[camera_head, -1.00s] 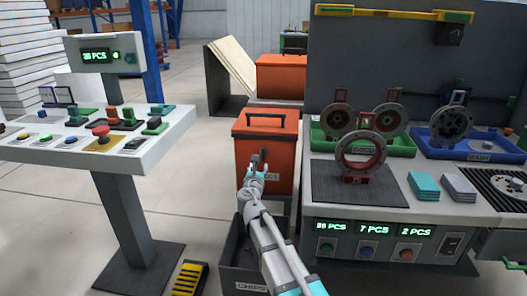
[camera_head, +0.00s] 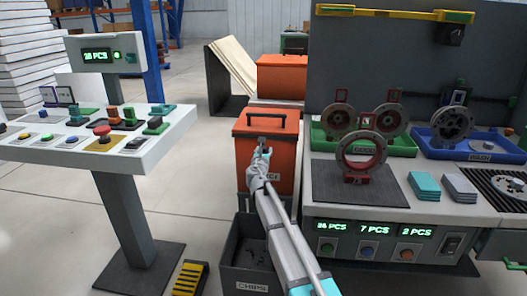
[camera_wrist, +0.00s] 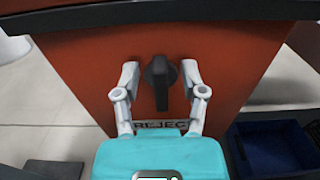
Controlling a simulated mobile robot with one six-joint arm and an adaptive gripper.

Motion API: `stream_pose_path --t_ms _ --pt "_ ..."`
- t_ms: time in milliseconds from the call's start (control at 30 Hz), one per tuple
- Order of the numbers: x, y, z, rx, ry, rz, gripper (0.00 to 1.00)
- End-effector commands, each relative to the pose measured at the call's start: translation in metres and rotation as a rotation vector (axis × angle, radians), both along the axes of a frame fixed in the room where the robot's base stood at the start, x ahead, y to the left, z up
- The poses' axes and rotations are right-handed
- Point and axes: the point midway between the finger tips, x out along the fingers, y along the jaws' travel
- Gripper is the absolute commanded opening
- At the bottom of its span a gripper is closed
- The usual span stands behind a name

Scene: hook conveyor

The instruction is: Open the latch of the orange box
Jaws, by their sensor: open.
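The orange box (camera_head: 254,130) stands in the middle of the head view, with a dark handle on its lid and a label on its front, partly hidden by my arm. In the wrist view its orange front (camera_wrist: 230,60) fills the background, with the label "REJEC" readable. The latch (camera_wrist: 161,80) is a dark knob with a bar pointing down. My gripper (camera_wrist: 161,82) is open, one finger to the left and one to the right of the latch, with gaps on both sides. In the head view my gripper (camera_head: 262,154) is at the box's upper front and hides the latch.
A dark chips bin (camera_head: 247,275) stands below and in front of the box. A workbench (camera_head: 400,207) with rings and trays is at the right. A control console (camera_head: 100,140) stands at the left. A second orange box (camera_head: 282,75) is behind.

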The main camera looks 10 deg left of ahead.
Motion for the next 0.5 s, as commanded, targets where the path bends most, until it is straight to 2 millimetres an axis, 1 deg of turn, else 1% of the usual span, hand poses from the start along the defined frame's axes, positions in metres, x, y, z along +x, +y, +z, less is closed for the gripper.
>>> stream_pose_path --t_ms 100,400,433,500 --pt "0.0052 -0.0003 0.0000 0.000 0.000 0.000 0.54" --pt "0.0056 -0.0010 0.0000 0.000 0.000 0.000 0.54" --pt "0.0056 -0.0011 0.0000 0.000 0.000 -0.001 0.52" --pt "0.0057 -0.0012 0.0000 0.000 0.000 -0.001 0.39"
